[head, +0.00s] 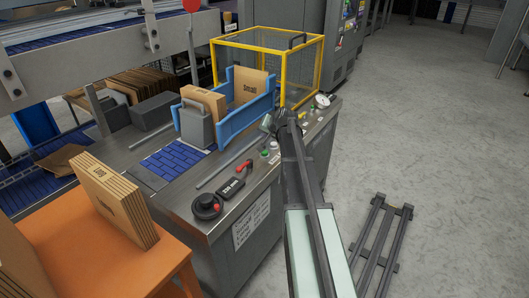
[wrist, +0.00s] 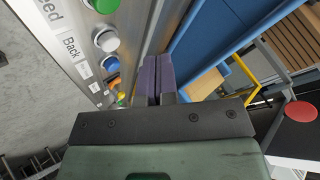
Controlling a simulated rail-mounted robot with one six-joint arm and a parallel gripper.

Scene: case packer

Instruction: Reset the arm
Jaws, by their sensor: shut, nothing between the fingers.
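My gripper (wrist: 157,75) shows in the wrist view with its two dark purple fingers together and nothing between them. It points along the edge of the machine, between the button panel (wrist: 85,60) on the left and a blue guide wall (wrist: 215,32) on the right. In the head view my arm reaches up from the bottom and ends over the machine's front edge, by the blue frame (head: 246,115). The fingers are too small to make out there.
A yellow-edged guard cage (head: 268,35) stands behind the blue frame. Cartons (head: 205,102) stand in the machine. Flat cartons (head: 118,200) stand on an orange table (head: 125,262) at the lower left.

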